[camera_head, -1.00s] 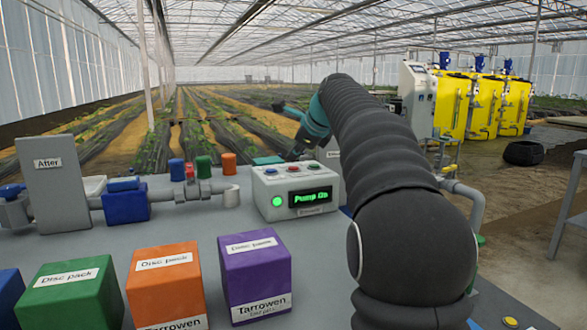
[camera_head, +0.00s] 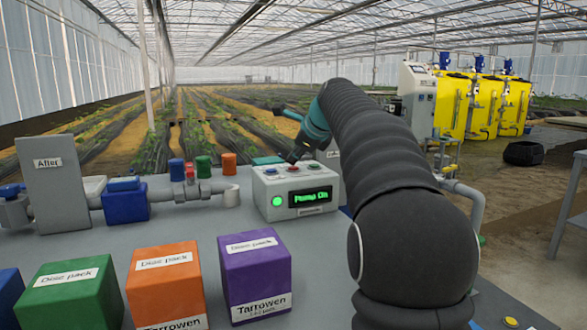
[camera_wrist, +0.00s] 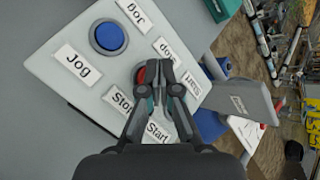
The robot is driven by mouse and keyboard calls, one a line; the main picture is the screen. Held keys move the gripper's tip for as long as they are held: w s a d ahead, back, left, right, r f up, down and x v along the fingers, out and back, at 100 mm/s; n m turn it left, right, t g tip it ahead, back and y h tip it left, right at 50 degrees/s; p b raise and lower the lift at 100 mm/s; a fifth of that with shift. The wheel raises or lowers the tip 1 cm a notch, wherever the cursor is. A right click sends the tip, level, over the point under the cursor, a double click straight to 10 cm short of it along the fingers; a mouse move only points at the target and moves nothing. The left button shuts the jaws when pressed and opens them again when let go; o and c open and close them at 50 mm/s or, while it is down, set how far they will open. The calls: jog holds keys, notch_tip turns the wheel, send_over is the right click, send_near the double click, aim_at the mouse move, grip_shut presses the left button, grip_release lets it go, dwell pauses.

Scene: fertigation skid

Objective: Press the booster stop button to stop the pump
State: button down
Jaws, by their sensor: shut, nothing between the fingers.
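The booster control box (camera_head: 278,188) is light grey and stands on the bench, with a lit green lamp (camera_head: 278,202) and a display (camera_head: 310,197) reading "Pump On" in green. Its top holds a blue Jog button (camera_wrist: 109,38), a red Stop button (camera_wrist: 140,75) and a green button (camera_head: 315,166). In the wrist view the green button is hidden behind my fingers. My gripper (camera_wrist: 159,66) is shut and empty, its fingertips at the red button and covering its right part. In the head view my gripper (camera_head: 293,158) is just above the red button; contact cannot be told.
Purple (camera_head: 255,275), orange (camera_head: 168,285) and green (camera_head: 68,290) disc pack boxes stand at the bench front. A pipe with a blue valve body (camera_head: 125,203) and coloured caps lies left of the control box. Yellow tanks (camera_head: 485,105) stand far right.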

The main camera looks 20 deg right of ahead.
aim_at(295, 168)
jog(key=shift+f, duration=0.4)
dwell(0.8)
jog(key=shift+r, duration=0.15)
jog(key=shift+r+p, duration=0.7)
jog(key=shift+p, duration=0.2)
notch_tip(295, 168, up, 3)
jog(key=p, duration=0.2)
jog(key=shift+p, duration=0.4)
jog(key=shift+r+b, duration=0.3)
jog(key=shift+r, duration=0.7)
